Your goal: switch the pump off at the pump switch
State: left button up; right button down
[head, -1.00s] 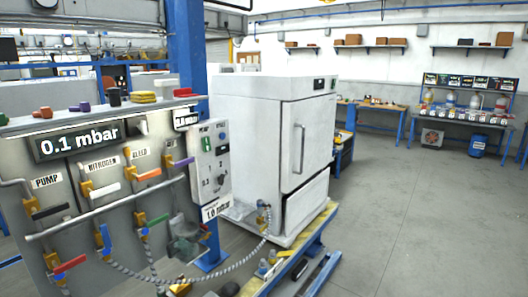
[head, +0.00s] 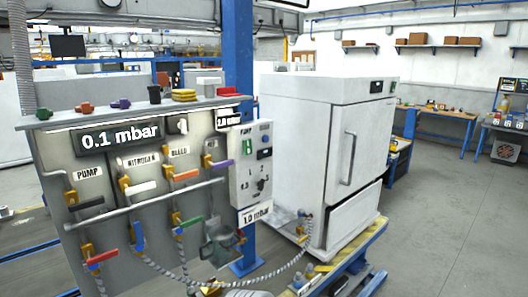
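A light grey control box (head: 243,180) hangs on the blue post beside the valve panel. Near its top are small labels, one of which seems to read PUMP, with a green rocker or lamp (head: 248,147) and a dark control with a blue part (head: 264,153). The green part looks lit; the switch position is too small to tell. The valve panel (head: 140,235) carries a display (head: 120,136) reading 0.1 mbar and a black-handled valve (head: 88,204) under its own PUMP label. Neither of my grippers is in view.
A white oven-like cabinet (head: 300,150) stands right of the box on a yellow-edged, blue-framed bench. A grey hose (head: 275,274) runs from the panel to the cabinet. Coloured knobs lie on the panel's top ledge. The grey floor (head: 450,230) at right is clear.

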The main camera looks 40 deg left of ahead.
aim_at(248, 147)
jog(key=i, duration=1.35)
jog(key=u, duration=3)
